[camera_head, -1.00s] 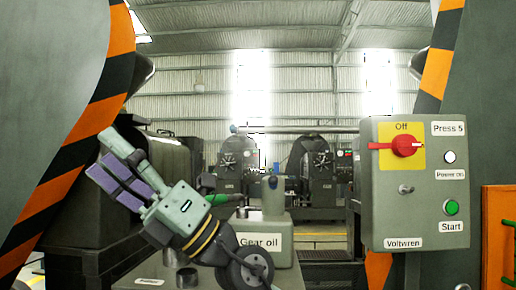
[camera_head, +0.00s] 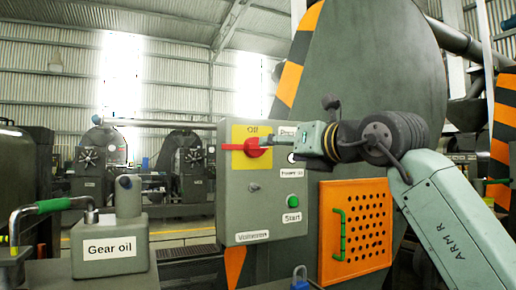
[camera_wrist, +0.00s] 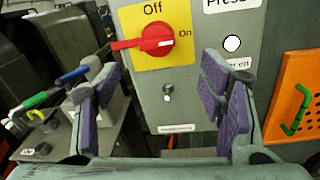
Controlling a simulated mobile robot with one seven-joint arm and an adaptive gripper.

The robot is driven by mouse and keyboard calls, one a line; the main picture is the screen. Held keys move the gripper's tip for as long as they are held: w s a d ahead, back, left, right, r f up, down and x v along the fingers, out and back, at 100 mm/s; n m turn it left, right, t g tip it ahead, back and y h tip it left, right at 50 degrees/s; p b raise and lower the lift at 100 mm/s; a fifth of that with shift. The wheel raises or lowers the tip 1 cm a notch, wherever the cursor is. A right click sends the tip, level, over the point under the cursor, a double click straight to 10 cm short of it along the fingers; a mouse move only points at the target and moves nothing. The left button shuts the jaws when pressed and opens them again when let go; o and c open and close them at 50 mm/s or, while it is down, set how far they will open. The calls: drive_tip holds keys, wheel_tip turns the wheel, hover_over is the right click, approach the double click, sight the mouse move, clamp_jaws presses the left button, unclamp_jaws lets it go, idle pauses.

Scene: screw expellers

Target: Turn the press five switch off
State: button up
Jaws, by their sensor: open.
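The press five switch is a red rotary handle (camera_head: 253,148) on a yellow plate (camera_head: 238,162) marked Off, on a grey control box (camera_head: 236,200). In the wrist view, the red handle (camera_wrist: 157,40) lies roughly horizontal, its long end pointing left. Off is above it and On to its right. Contact is not visible.
A green Start button (camera_head: 294,200) and a small keyhole-like knob (camera_head: 254,187) sit below the switch. An orange perforated panel (camera_head: 355,232) with a green handle (camera_head: 341,240) is at right.

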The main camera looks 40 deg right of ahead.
sight(260, 149)
drive_tip(key=w+p, duration=0.1)
drive_tip(key=w, duration=0.2)
drive_tip(key=w+d+p, duration=0.1)
drive_tip(key=w, duration=0.6)
drive_tip(key=shift+w+d+p, duration=0.2)
drive_tip(key=shift+w+p, duration=0.05)
drive_tip(key=shift+p, duration=0.15)
drive_tip(key=c, duration=1.1)
